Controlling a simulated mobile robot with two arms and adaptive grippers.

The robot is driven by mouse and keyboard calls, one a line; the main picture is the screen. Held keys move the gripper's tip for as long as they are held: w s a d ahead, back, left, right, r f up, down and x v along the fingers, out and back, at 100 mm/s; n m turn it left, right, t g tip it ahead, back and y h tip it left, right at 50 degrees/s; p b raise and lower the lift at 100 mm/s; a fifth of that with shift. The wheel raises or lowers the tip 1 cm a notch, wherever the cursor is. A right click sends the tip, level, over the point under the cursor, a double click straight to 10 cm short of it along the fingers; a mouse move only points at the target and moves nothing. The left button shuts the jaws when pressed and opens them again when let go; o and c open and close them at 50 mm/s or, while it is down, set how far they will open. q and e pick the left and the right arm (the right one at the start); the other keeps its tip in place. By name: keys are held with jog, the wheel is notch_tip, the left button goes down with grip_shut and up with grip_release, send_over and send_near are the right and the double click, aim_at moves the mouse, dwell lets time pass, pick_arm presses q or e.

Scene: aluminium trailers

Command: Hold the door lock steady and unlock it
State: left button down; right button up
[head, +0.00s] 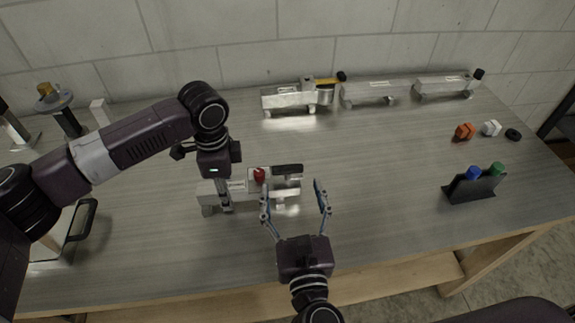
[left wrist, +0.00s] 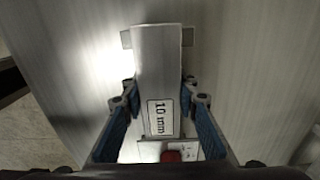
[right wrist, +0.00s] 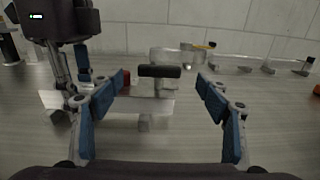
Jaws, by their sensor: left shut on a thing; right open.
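The door lock (head: 238,186) is a light metal body on the table, with a red knob (head: 259,175) and a black handle bar (head: 287,169). My left gripper (head: 224,204) is shut on the lock's left part from above. In the left wrist view the lock body (left wrist: 157,75), labelled "10 mm", lies between its blue fingers (left wrist: 160,125). My right gripper (head: 296,198) is open and empty, just in front of the lock's right end. In the right wrist view the black bar (right wrist: 160,71) shows between and beyond its open fingers (right wrist: 163,90).
Several metal trailer pieces (head: 368,92) stand along the back near the wall. A black stand (head: 473,187) with blue and green knobs is at right, with small orange (head: 465,131) and white (head: 491,128) blocks behind. The table between lock and stand is clear.

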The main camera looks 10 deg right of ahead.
aim_at(288, 170)
jog(key=w, duration=0.7)
jog(key=shift+w+d, duration=0.1)
jog(key=shift+d, duration=0.05)
jog(key=c, duration=1.2)
